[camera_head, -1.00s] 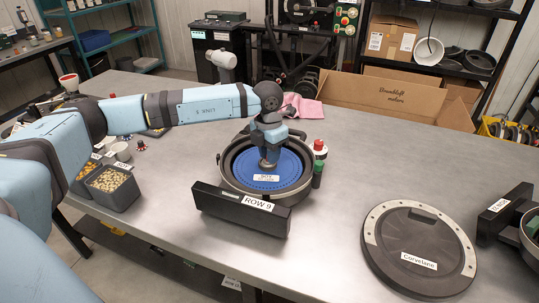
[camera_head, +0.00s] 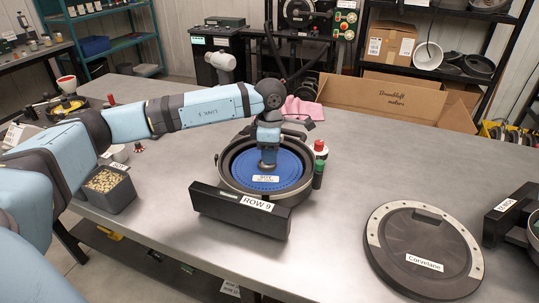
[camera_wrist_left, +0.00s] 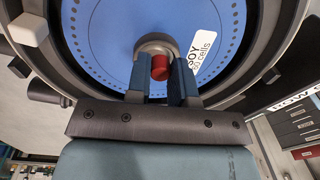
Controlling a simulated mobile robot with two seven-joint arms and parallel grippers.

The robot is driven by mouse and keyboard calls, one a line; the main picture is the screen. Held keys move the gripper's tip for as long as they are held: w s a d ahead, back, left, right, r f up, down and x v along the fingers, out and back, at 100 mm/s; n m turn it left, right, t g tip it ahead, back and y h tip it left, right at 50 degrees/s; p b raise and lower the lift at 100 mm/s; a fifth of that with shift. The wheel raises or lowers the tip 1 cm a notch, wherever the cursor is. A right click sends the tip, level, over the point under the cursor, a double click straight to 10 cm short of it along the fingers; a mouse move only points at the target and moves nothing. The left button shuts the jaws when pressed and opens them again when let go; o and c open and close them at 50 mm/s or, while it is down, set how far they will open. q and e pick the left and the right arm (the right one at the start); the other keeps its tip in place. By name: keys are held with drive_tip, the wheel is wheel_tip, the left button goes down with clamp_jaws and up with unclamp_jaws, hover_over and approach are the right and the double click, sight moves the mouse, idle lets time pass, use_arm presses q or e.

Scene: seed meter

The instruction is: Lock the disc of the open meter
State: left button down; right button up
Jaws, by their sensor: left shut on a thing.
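The open meter (camera_head: 224,178), marked ROW 9, is a round dark housing on the table with a blue disc (camera_head: 288,178) lying inside it. The disc carries a white SOY label and a ring of small holes. My left gripper (camera_head: 267,160) points down over the disc's middle. In the left wrist view its two fingers (camera_wrist_left: 160,88) are shut on the central hub (camera_wrist_left: 160,40), a grey rounded piece with a red part (camera_wrist_left: 160,67) between the fingers. The fingers and hub hide the exact lock position. My right gripper is not in view.
A round black lid (camera_head: 425,245) marked Corvelane lies to the right, with another meter (camera_head: 513,210) at the right edge. Red-capped and green-capped small items (camera_head: 319,165) stand close beside the open meter. A seed bin (camera_head: 110,188) stands left. The table between meter and lid is clear.

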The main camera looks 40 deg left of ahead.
use_arm(q)
drive_tip(key=shift+m, duration=0.5)
drive_tip(key=c, duration=1)
unclamp_jaws()
drive_tip(key=shift+r, duration=0.15)
wheel_tip(320, 180, up, 14)
drive_tip(key=shift+w+f, duration=0.2)
drive_tip(key=shift+w, duration=0.15)
drive_tip(key=shift+a, duration=0.1)
